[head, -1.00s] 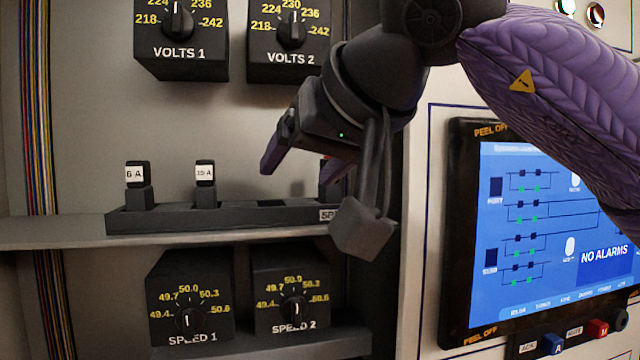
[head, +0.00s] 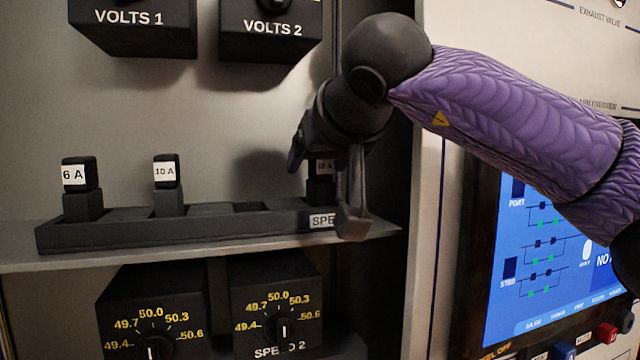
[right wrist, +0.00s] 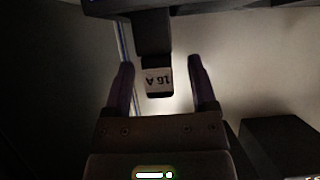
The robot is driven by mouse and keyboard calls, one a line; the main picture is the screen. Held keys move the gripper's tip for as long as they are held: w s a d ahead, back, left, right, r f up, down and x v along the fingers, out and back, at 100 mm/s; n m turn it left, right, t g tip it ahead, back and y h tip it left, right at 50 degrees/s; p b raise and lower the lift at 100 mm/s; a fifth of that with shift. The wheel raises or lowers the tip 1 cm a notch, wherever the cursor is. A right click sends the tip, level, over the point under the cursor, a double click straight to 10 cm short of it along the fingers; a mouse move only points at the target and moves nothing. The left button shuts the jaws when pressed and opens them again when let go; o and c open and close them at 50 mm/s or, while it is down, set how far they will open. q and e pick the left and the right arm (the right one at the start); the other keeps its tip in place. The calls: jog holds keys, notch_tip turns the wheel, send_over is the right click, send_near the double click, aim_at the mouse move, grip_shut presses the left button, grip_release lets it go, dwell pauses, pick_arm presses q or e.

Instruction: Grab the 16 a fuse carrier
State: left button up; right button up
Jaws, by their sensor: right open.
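The 16 A fuse carrier (head: 322,180) is a black block with a white label, upright at the right end of the black fuse rack (head: 215,226). In the head view my right gripper partly covers it. In the right wrist view the 16 A carrier (right wrist: 157,82) appears upside down between the two fingers. My right gripper (right wrist: 160,75) is open, with a finger on each side of the carrier and gaps visible on both sides. It also shows in the head view (head: 322,158). My left gripper is in no frame.
A 6 A carrier (head: 81,188) and a 10 A carrier (head: 168,184) stand in the rack to the left. An empty slot lies between the 10 A and 16 A carriers. The rack sits on a shelf (head: 130,254). Knob boxes are above and below; a blue screen (head: 545,260) is at right.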

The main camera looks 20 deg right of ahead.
grip_shut()
dwell(0.3)
